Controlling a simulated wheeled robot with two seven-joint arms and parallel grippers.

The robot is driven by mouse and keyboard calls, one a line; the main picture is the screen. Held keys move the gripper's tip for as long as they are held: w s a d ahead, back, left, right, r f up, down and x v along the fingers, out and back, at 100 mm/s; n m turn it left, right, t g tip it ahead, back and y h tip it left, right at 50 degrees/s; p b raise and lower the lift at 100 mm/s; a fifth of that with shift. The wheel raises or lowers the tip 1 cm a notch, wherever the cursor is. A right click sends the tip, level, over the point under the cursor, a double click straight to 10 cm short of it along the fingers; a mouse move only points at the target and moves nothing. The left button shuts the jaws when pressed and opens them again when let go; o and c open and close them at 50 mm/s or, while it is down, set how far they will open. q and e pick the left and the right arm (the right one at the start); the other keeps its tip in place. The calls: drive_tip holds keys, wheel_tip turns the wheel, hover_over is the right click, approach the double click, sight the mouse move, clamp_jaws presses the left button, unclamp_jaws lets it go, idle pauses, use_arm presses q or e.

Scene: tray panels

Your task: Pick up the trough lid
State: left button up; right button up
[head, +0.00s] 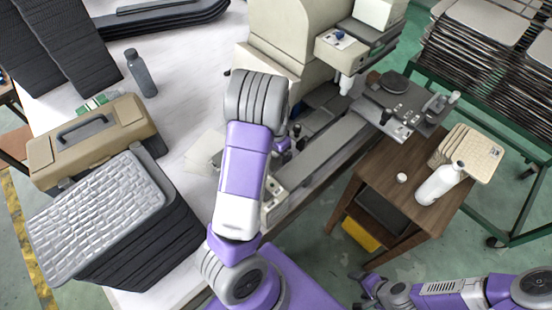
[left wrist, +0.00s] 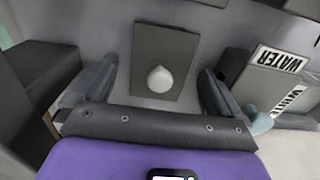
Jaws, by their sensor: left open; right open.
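The trough lid looks to be the dark grey rectangular plate (left wrist: 164,42) with a pale round knob (left wrist: 160,79) in the left wrist view. It lies flat on a grey surface. My left gripper (left wrist: 158,72) is open, with one finger on each side of the plate and the knob between them. I see no contact with the knob. In the head view my left arm hides most of that gripper, and I cannot make out the lid there. My right gripper (head: 366,288) is at the bottom right of the head view, open and empty, away from the machine.
In the head view, a beige machine (head: 290,35), a toolbox (head: 92,140), stacked panels (head: 100,205) and a wooden side table (head: 405,175) with a white bottle (head: 440,184) surround my arm.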

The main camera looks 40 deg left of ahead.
use_arm(q)
drive_tip(key=shift+f, duration=0.1)
drive_tip(key=shift+c, duration=0.5)
drive_tip(key=c, duration=1)
